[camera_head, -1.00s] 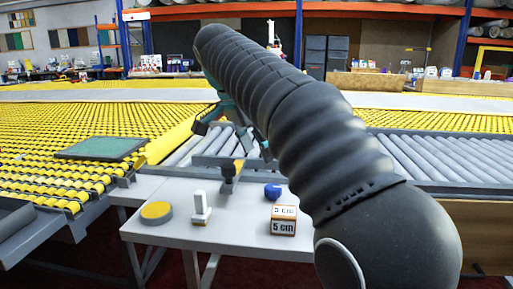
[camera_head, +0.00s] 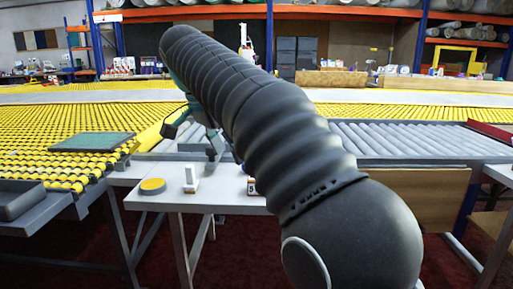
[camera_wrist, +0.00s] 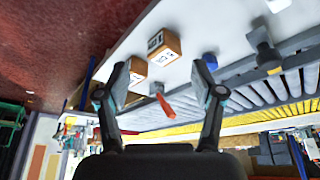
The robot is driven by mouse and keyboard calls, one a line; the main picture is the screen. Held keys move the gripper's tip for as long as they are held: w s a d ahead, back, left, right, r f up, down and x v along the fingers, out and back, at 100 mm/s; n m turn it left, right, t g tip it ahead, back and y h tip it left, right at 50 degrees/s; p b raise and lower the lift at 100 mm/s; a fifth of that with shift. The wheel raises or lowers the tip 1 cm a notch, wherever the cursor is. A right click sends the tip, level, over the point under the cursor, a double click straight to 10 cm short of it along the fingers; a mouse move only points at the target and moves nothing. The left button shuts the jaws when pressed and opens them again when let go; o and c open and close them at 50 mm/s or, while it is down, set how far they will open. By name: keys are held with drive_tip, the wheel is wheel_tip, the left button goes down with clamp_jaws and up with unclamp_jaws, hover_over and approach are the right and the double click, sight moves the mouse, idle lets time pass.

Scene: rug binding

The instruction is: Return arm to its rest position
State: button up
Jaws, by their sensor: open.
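My arm spans the head view from lower right to upper left, dark and ribbed, held out over the work table (camera_head: 225,204). My gripper (camera_head: 194,140) is partly hidden behind it, near the roller conveyor edge. In the wrist view my gripper (camera_wrist: 160,85) is open, its two fingers spread apart. Nothing is held between them. Beyond the fingers are two labelled cardboard boxes (camera_wrist: 165,46) and an orange-tipped item (camera_wrist: 163,102), all apart from my grip as far as I can tell.
A blue object (camera_wrist: 210,60) and a dark clamp-like part (camera_wrist: 263,48) show in the wrist view. A roller conveyor (camera_head: 400,140) lies behind. Red floor is open in front.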

drive_tip(key=a+f+n, duration=0.1)
drive_tip(key=f+n, duration=0.1)
drive_tip(key=w+a+f+n+y, duration=0.1)
drive_tip(key=f+n, duration=0.1)
drive_tip(key=n, duration=0.1)
drive_tip(key=f+n, duration=0.2)
drive_tip(key=f, duration=0.1)
drive_tip(key=shift+w+a+t+y, duration=0.3)
drive_tip(key=shift+a, duration=0.1)
drive_tip(key=s+d+f+n+t+y, duration=0.1)
drive_tip(key=s+d+f, duration=0.6)
drive_tip(key=s+d, duration=0.5)
drive_tip(key=s+d+f+n+t, duration=0.1)
drive_tip(key=s+d+f, duration=0.7)
drive_tip(key=s+d, duration=0.4)
drive_tip(key=shift+s+d+f+n+y, duration=0.3)
drive_tip(key=shift+s+d+y, duration=0.1)
drive_tip(key=shift+s, duration=0.8)
